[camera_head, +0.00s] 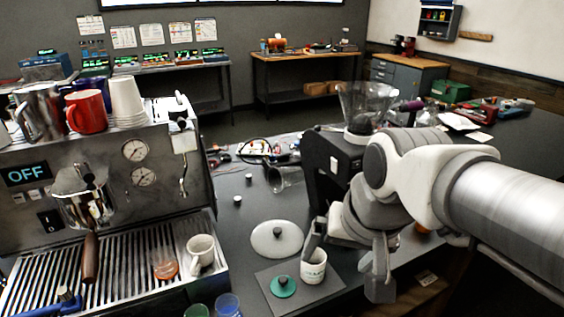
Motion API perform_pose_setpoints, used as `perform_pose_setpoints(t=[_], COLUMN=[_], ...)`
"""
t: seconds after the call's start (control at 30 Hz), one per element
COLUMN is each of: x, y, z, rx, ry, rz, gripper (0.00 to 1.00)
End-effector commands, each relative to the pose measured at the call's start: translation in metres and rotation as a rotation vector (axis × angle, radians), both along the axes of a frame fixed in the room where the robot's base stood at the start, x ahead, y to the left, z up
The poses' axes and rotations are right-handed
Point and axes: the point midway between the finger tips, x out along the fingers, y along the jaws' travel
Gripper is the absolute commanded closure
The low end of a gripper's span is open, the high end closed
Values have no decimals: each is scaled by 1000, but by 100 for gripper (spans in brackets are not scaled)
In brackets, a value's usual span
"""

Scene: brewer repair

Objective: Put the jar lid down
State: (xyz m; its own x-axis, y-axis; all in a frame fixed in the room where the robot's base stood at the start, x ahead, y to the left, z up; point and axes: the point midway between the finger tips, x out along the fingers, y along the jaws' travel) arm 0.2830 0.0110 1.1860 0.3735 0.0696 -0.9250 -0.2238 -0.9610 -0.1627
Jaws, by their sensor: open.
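A large pale round lid (277,239) with a dark knob lies flat on the dark counter, left of my gripper. A smaller green disc (284,287) with a dark knob lies on a dark square mat (268,274) in front of it. I cannot tell for certain which of the two is the jar lid. My gripper (346,262) is open, its fingers pointing down and spread apart, with nothing seen held. Its left finger is near the pale lid's right side and overlaps the top of a white cup (314,268) in the picture; I cannot tell whether they touch.
An espresso machine (110,185) fills the left, with a mug (200,251) and a small glass on its drip tray. A clear glass vessel (285,178) and small dark knobs are behind the pale lid. A black grinder (330,165) stands behind my gripper. Blue and green cups (228,305) are at the front edge.

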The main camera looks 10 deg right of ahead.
Motion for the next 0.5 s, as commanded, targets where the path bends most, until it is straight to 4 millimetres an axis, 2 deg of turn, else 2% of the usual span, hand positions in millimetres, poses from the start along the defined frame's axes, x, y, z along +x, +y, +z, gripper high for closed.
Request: perform_pose_setpoints(t=[0.1, 0.2, 0.5], x=[-21, -31, -37], y=[-7, -10, -12], z=[3, 3, 2], rx=[-85, -140, -180], ry=[-70, -101, -117], rz=[110, 173, 219], gripper=[0, 0, 0])
